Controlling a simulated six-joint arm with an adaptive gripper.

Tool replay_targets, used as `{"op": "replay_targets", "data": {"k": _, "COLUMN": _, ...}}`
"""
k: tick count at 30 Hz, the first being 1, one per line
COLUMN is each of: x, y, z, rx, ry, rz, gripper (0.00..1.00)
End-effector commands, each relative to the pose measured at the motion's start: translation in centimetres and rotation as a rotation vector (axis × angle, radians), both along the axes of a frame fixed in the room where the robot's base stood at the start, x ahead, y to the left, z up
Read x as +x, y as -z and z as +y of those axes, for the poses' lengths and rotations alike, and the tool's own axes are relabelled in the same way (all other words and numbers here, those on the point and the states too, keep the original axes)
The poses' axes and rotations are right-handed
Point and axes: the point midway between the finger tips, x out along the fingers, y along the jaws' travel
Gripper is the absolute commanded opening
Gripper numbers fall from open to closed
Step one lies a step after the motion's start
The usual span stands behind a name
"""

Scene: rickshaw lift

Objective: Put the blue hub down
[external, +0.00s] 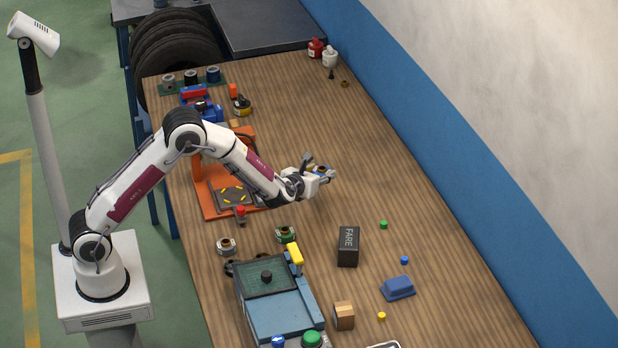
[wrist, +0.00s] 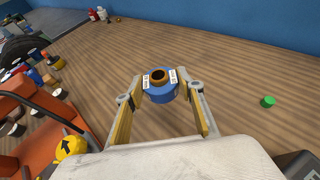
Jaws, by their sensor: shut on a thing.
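The blue hub (wrist: 160,92) is a short blue cylinder with a brown ring around a dark hole on top. It sits between the fingertips of my gripper (wrist: 160,84) in the wrist view, with a pale pad against each side. My gripper is shut on it. In the external view my gripper (external: 322,174) is over the middle of the table, and the hub (external: 321,169) shows only in small part. The hub looks upright. I cannot tell how high it is above the wooden table (external: 400,170).
An orange press-like fixture (external: 215,190) stands left of my gripper. A silver hub (external: 226,246), a green hub (external: 286,235), a black FARE box (external: 348,246) and a blue-grey machine (external: 280,300) lie nearer the camera.

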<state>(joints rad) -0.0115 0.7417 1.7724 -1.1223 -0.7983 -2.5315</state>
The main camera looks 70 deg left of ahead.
Motion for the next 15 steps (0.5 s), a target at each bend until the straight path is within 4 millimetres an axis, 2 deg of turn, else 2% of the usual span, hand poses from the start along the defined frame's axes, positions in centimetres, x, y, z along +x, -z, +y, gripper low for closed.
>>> {"op": "replay_targets", "data": {"k": 15, "x": 0.0, "y": 5.5, "z": 0.0, "rx": 0.0, "ry": -0.001, "rz": 0.0, "gripper": 0.08}}
